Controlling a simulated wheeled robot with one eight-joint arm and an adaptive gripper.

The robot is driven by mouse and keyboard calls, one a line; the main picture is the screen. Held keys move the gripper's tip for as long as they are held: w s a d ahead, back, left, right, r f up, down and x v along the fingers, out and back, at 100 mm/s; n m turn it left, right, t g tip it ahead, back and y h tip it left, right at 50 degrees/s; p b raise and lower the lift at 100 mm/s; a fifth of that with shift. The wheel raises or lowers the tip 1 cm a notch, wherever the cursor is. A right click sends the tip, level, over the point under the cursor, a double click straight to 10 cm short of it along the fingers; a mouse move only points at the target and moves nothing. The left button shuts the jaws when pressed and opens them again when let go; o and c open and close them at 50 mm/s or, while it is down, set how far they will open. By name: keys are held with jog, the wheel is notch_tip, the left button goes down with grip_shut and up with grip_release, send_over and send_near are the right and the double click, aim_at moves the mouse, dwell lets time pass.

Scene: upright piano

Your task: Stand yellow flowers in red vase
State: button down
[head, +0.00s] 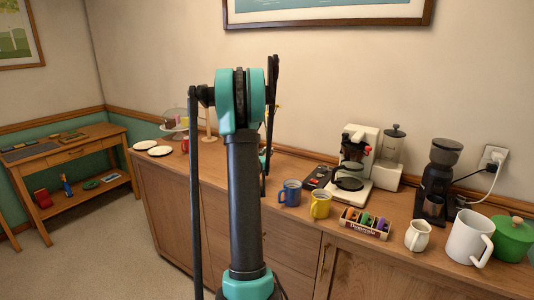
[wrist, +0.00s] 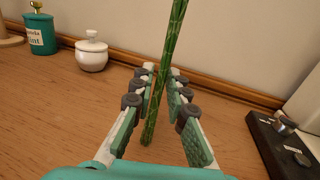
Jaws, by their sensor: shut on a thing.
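My gripper (wrist: 163,75) is shut on the green stems (wrist: 172,45) of the yellow flowers. The stems stand nearly upright, leaning slightly, with their lower end between my fingers; whether it touches the wood is unclear. The blooms are outside the wrist view. In the head view a small bit of yellow (head: 279,107) shows beside my arm, which hides most of my gripper and the flowers. I cannot make out a red vase for certain. A small red object (head: 185,146) stands on the left part of the sideboard, too small to identify.
The sideboard (head: 300,235) carries a blue mug (head: 290,193), yellow mug (head: 320,204), coffee machine (head: 356,160), grinder (head: 436,180) and white pitcher (head: 417,236). The wrist view shows a white lidded pot (wrist: 91,54), teal canister (wrist: 39,35) and black device (wrist: 280,145). Wood below my gripper is clear.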

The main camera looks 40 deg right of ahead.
jog(key=c, duration=1.9)
grip_release()
jog(key=shift+f, duration=0.15)
jog(key=o, duration=0.4)
